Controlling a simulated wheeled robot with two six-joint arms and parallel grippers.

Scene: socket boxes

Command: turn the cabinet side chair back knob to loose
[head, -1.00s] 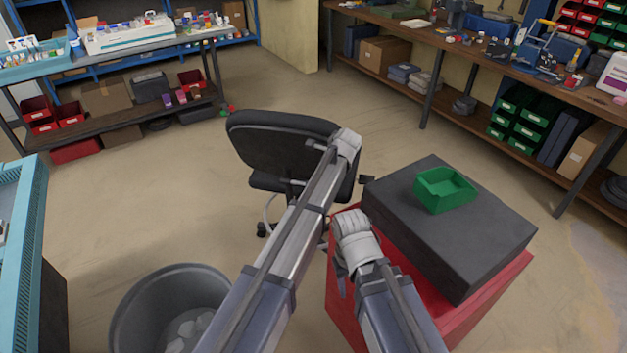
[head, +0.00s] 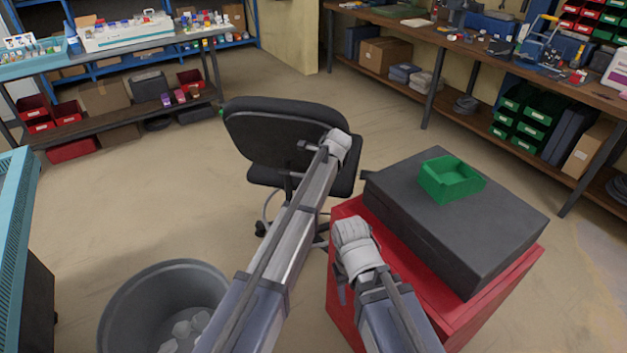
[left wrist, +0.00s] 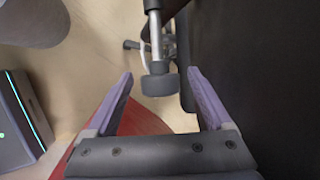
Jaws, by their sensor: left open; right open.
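The black office chair (head: 285,133) stands in the middle of the head view, its backrest towards me. My left gripper (left wrist: 160,95) is open and empty there, beside a large dark surface on the right. In the head view my left arm reaches over to the backrest and hides part of the chair. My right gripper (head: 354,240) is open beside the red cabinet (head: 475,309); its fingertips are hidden.
A dark grey case (head: 440,235) lies on the cabinet, with a green bin (head: 450,180) on it. A grey waste bin (head: 112,315) stands at lower left. A workbench (head: 480,62) runs along the right and a shelf rack (head: 130,122) stands at back left. Floor left of the chair is clear.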

